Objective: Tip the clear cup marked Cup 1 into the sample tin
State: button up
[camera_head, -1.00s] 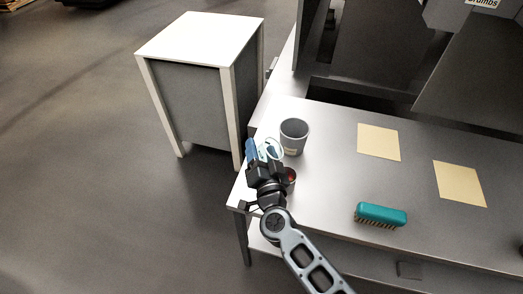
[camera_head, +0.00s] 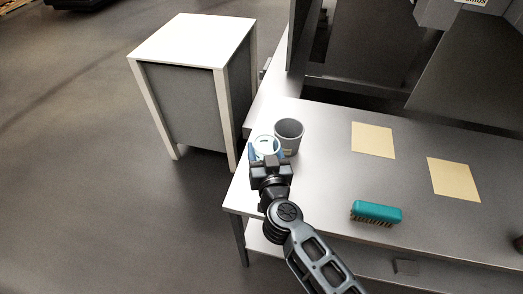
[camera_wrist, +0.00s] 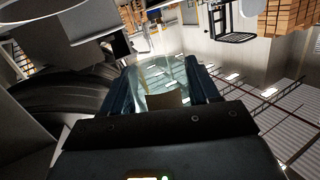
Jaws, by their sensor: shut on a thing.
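A clear cup (camera_head: 265,143) is held between the blue fingers of my gripper (camera_head: 266,153) near the left end of the bench. In the wrist view the clear cup (camera_wrist: 163,78) fills the space between the two dark fingers of my gripper (camera_wrist: 163,88), with a tan label patch on it. Any mark on it is unreadable. The grey open tin (camera_head: 289,134) stands upright on the bench just right of and behind the cup, with a small pale label low on its side. Whether cup and tin touch, and what is inside the cup, I cannot tell.
On the steel bench (camera_head: 320,190) lie two tan sheets (camera_head: 373,140) (camera_head: 453,179) and a teal brush (camera_head: 376,212). A dark machine rises behind. A white-topped cabinet (camera_head: 192,40) stands to the left across a gap.

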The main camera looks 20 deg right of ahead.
aim_at(265, 142)
jog(key=shift+d+n, duration=0.1)
jog(key=shift+n, duration=0.3)
jog(key=shift+r, duration=1.5)
